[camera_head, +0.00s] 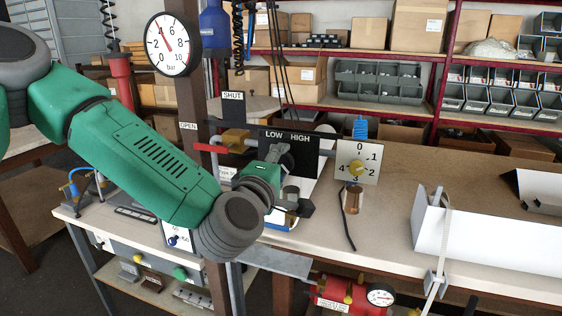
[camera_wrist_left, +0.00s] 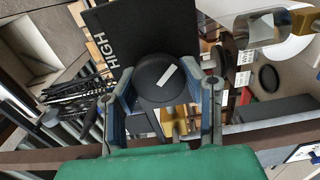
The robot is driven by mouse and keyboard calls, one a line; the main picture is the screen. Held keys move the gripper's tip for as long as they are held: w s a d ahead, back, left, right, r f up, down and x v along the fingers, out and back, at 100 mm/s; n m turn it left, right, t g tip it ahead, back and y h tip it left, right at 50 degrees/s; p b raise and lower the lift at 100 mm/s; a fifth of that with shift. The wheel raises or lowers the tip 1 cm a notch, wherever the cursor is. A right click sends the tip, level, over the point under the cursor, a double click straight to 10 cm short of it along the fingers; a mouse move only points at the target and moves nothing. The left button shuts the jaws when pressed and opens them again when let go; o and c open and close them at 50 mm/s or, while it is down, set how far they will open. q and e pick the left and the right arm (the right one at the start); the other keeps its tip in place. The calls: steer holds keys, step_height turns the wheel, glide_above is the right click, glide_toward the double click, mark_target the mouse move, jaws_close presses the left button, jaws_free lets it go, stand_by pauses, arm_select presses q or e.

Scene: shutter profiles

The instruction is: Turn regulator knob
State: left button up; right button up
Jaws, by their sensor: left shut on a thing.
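The regulator knob (camera_wrist_left: 159,80) is round and black with a white mark on its face. In the left wrist view it sits between the two fingers of my left gripper (camera_wrist_left: 166,88), which is shut on it. In the head view the knob (camera_head: 285,154) is partly hidden behind my left gripper (camera_head: 276,162). Behind it stands a black plate (camera_head: 303,147) lettered LOW and HIGH. A round pressure gauge (camera_head: 173,44) in bar hangs on the brown post, its needle near 4. My right gripper is not in view.
A red lever (camera_head: 212,148) stands left of the knob, with OPEN and SHUT labels near it. To the right are a numbered dial plate (camera_head: 357,162) with a yellow knob, a copper-coloured cylinder (camera_head: 351,199), and a white profile (camera_head: 490,245) on the bench.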

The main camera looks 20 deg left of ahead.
arm_select(q)
steer(key=shift+f+m, duration=0.25)
steer(key=shift+m, duration=0.85)
steer(key=shift+s+d+f+m, duration=0.1)
steer(key=shift+f+m, duration=0.05)
steer(key=shift+m, duration=0.15)
steer(key=o, duration=1.2)
steer(key=shift+o, duration=0.2)
steer(key=shift+r, duration=0.2)
steer(key=shift+s, duration=0.1)
steer(key=s, duration=0.7)
